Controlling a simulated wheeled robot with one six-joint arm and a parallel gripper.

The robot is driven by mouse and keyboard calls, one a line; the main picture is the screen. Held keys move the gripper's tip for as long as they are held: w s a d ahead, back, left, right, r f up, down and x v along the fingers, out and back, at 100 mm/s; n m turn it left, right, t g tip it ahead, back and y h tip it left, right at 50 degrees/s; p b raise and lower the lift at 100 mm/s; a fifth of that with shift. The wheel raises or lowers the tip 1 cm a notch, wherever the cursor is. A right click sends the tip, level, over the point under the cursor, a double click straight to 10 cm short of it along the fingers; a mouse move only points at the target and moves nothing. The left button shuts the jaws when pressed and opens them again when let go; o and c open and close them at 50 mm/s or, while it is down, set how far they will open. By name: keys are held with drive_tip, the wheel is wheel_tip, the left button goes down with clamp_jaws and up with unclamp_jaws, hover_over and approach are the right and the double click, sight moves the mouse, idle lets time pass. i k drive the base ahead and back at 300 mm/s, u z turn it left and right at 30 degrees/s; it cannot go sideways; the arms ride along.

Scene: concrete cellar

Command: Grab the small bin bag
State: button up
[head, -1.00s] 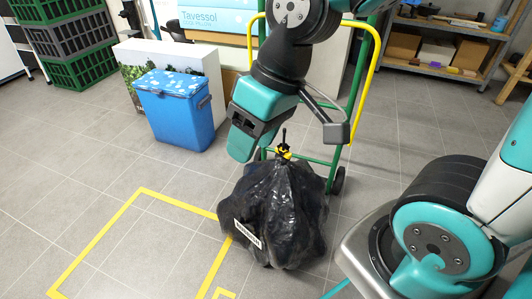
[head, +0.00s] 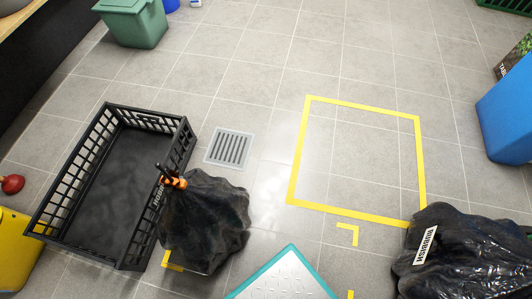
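A small black bin bag (head: 205,225) with an orange tie at its neck stands on the floor, close against the right side of a black crate. Its neck leans toward the crate's rim; I cannot tell whether they touch. A larger black bag (head: 465,255) with a white "RUBBISH" label lies at the right edge and is cut off by the frame. Its neck is out of view. My gripper is not in view.
The black slatted crate (head: 118,108) looks empty. A yellow taped square (head: 300,150) on the floor is bare. A floor drain (head: 229,148) lies between them. A green bin (head: 137,25), a blue box (head: 508,115) and a yellow object (head: 18,262) stand at the edges.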

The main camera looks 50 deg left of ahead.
sight(206, 221)
drive_tip(key=k, duration=0.95)
drive_tip(key=z, duration=0.95)
drive_tip(key=i, duration=1)
drive_tip(key=u, duration=3.5)
drive_tip(key=i, duration=0.5)
drive_tip(key=z, duration=0.25)
drive_tip(key=k, duration=0.35)
drive_tip(key=u, duration=0.7)
